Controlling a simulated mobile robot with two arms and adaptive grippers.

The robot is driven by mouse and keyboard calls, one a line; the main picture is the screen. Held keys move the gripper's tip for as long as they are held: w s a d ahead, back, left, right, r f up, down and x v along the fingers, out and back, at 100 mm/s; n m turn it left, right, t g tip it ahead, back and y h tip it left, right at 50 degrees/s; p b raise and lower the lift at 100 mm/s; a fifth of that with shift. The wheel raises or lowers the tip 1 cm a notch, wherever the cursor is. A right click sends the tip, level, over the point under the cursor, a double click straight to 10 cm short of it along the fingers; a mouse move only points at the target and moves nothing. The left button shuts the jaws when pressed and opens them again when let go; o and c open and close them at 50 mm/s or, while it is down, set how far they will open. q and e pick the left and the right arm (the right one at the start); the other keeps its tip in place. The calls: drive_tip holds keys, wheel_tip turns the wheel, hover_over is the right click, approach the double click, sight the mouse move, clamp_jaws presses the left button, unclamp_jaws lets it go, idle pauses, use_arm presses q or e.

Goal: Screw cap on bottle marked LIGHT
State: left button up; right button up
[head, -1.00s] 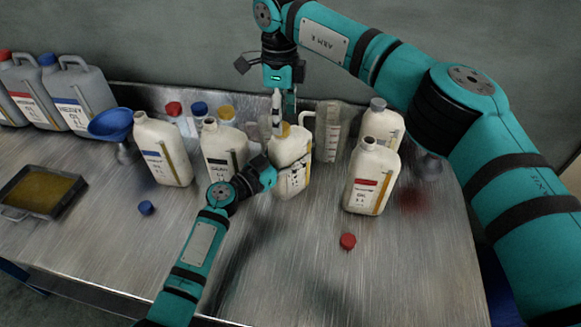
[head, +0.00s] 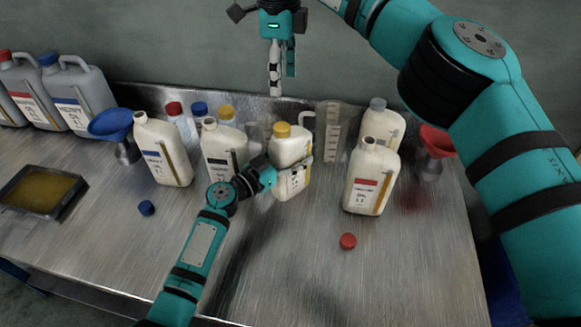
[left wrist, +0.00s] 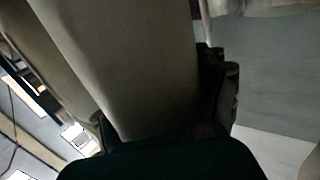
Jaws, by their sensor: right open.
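A cream bottle (head: 287,149) with a yellow cap (head: 282,130) on its mouth stands in the middle of the bench. I cannot read its label, which is partly hidden. My left gripper (head: 289,170) is shut around the bottle's body from the front left. In the left wrist view a pale bottle surface (left wrist: 125,65) fills the middle. My right gripper (head: 278,78) is open and empty, above and behind the yellow cap, clear of it. I cannot tell how tightly the cap sits.
Open cream bottles (head: 163,151) stand on both sides. A blue cap (head: 146,208) and a red cap (head: 348,241) lie loose on the steel bench (head: 275,270). A blue funnel (head: 110,123), a red funnel (head: 437,142) and an oil tray (head: 42,190) are farther out. The front of the bench is mostly clear.

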use_arm(q)
drive_tip(key=shift+o, duration=1.1)
drive_tip(key=v, duration=0.7)
drive_tip(key=shift+a, duration=0.2)
drive_tip(key=shift+s+r, duration=0.1)
